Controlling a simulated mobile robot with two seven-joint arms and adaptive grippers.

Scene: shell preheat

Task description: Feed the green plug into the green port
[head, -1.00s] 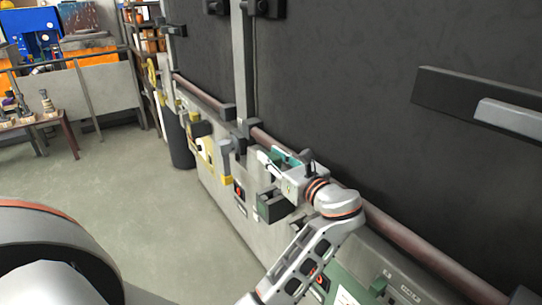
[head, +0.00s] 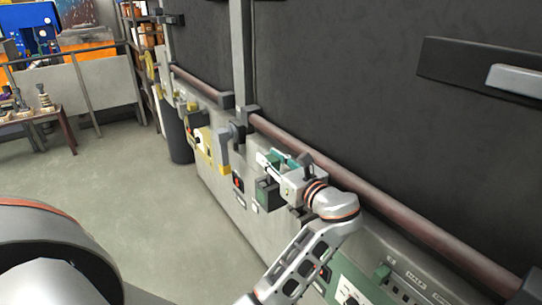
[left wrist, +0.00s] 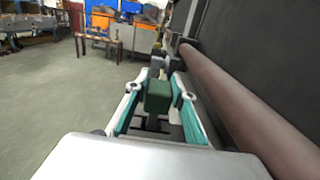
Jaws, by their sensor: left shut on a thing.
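My left gripper (head: 274,160) is beside the machine wall, below the long reddish pipe, with its teal-padded fingers pointing to the far left. In the left wrist view, my left gripper (left wrist: 161,92) is shut on a dark green block, the green plug (left wrist: 158,95), held between the fingertips. The plug's far end and any opening in the box are hidden. My right gripper is not in view.
The reddish pipe (head: 400,222) runs along the wall close to the gripper. A grey lever (head: 224,150), yellow fittings (head: 205,142) and a green panel (head: 350,290) are on the wall. The floor (head: 150,195) to the left is clear.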

